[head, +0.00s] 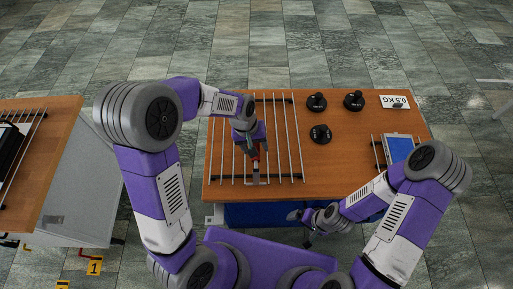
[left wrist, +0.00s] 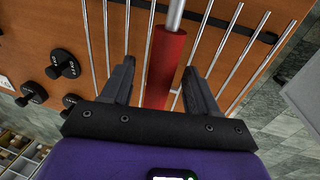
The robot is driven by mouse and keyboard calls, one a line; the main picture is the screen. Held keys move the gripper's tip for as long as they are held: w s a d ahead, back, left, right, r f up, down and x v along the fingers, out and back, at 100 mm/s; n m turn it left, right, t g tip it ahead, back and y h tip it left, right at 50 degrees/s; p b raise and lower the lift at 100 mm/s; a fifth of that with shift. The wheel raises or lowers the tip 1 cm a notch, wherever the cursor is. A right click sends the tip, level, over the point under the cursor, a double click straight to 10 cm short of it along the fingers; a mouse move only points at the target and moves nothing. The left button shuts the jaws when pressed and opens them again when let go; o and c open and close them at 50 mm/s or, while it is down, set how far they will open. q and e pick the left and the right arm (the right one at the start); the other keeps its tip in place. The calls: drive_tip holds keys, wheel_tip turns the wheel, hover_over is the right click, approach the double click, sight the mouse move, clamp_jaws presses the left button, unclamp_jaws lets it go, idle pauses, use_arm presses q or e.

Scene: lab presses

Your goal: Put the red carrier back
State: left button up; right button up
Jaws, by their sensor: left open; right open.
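The red carrier (left wrist: 165,62) shows in the left wrist view as a red sleeve on a pale metal rod. In the head view a little of its red (head: 256,161) shows below my left gripper, beside a grey metal end piece (head: 257,181); the rest is hidden by the gripper. My left gripper (head: 252,153) is open over the wire rack (head: 283,140). In the left wrist view its fingers stand on either side of the red sleeve, apart from it as far as I can tell. My right gripper (head: 308,229) is open and empty by the table's front edge.
Several black weights (head: 321,133) stand right of the rack on the wooden table (head: 355,150). A 0.5 KG card (head: 397,102) lies at the back right. A blue panel (head: 399,148) is at the right. Another wooden-topped bench (head: 62,135) with a rack stands at the far left.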

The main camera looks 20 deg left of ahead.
use_arm(q)
drive_tip(key=p+v, duration=0.1)
drive_tip(key=v, duration=0.8)
use_arm(e)
drive_tip(key=shift+r, duration=0.9)
